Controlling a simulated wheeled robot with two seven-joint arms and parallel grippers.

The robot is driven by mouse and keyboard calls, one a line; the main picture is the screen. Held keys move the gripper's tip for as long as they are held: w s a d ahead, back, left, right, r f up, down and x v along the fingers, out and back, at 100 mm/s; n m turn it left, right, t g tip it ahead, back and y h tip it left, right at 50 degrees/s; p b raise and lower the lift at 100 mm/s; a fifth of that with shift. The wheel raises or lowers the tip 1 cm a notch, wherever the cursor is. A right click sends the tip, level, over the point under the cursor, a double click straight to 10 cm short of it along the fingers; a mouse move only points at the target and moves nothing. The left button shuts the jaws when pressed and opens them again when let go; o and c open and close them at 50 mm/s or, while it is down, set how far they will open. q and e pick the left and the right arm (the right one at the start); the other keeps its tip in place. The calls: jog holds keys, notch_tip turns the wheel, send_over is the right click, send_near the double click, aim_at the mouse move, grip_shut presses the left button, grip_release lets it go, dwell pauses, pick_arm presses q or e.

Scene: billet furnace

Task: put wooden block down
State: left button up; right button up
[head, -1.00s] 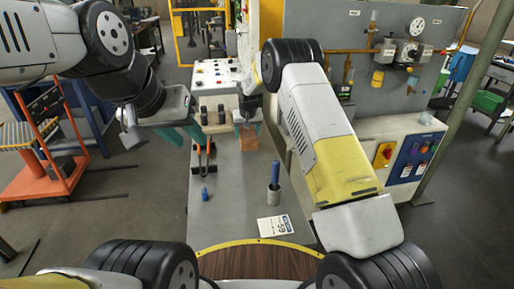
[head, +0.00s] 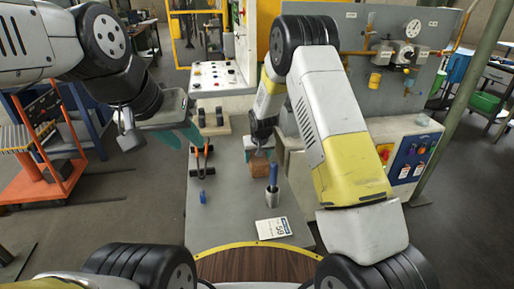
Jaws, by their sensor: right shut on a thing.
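The wooden block (head: 259,168) is a small brown block above or on the grey bench top (head: 232,215), right of its middle. My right gripper (head: 259,152) is shut on it from above, with teal fingers at its upper part. I cannot tell whether the block's underside touches the bench. My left gripper (head: 180,137) is open and empty, off to the left near the bench's left edge.
A blue-handled tool in a grey holder (head: 272,187) stands just in front of the block. Orange-and-black tongs (head: 201,161), a small blue object (head: 203,197) and a paper card (head: 273,227) are on the bench. A control panel (head: 216,76) stands behind. The bench's front middle is clear.

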jog(key=o, duration=1.8)
jog(key=shift+f, duration=0.1)
